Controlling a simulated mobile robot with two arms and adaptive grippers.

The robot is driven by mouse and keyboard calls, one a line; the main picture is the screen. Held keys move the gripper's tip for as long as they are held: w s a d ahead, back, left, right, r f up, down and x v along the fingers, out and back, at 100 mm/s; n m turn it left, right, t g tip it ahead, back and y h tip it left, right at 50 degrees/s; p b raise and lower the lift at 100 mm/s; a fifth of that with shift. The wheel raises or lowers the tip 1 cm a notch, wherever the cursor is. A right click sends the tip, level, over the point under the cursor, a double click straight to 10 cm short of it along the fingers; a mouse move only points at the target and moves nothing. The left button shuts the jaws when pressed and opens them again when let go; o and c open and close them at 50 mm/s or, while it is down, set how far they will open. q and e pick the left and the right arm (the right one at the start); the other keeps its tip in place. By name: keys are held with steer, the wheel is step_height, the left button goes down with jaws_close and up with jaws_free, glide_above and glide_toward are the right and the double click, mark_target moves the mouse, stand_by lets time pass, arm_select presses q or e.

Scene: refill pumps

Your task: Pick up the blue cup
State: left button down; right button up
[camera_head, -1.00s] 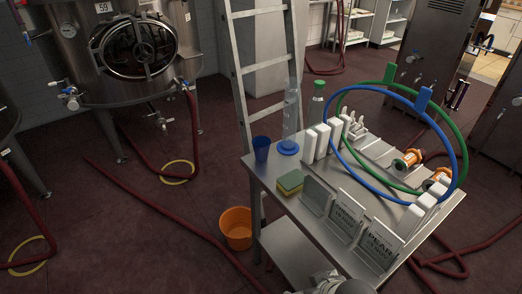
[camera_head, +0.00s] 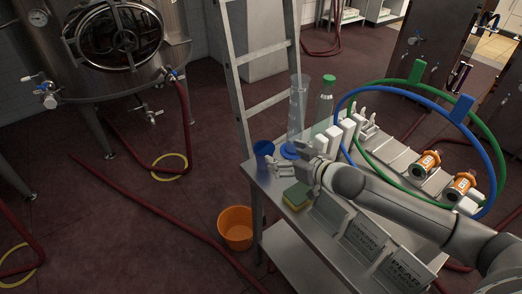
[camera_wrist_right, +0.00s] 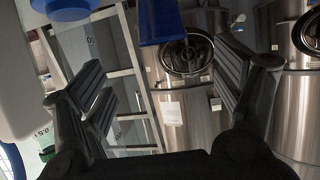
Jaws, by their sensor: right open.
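The blue cup (camera_head: 263,149) stands at the left corner of the metal table. My right gripper (camera_head: 279,178) is open, just in front and to the right of the cup in the head view, with its fingers toward it. In the right wrist view the cup (camera_wrist_right: 160,22) shows at the top, between the directions of the two open fingers (camera_wrist_right: 165,75) but beyond their tips. Nothing is between the fingers. My left gripper is not in view.
A clear cylinder on a blue base (camera_head: 298,108) and a green-capped bottle (camera_head: 324,105) stand close behind the gripper. A sponge (camera_head: 297,196) lies in front of it. White blocks (camera_head: 333,140), sign plates (camera_head: 366,243) and hoops (camera_head: 470,112) crowd the table. An orange bucket (camera_head: 236,228) is on the floor.

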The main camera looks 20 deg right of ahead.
mark_target(258, 145)
steer(key=p+x, duration=0.1)
steer(key=x, duration=0.5)
steer(key=shift+w+a, duration=0.15)
steer(key=shift+w, duration=0.1)
steer(key=shift+p+x, duration=0.35)
steer(key=shift+x, duration=1.75)
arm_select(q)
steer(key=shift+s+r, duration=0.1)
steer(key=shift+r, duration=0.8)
arm_select(e)
steer(key=shift+a, duration=0.15)
steer(key=shift+s, duration=0.1)
steer(key=shift+c, duration=0.4)
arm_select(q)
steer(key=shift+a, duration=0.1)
arm_select(e)
steer(key=c, duration=0.7)
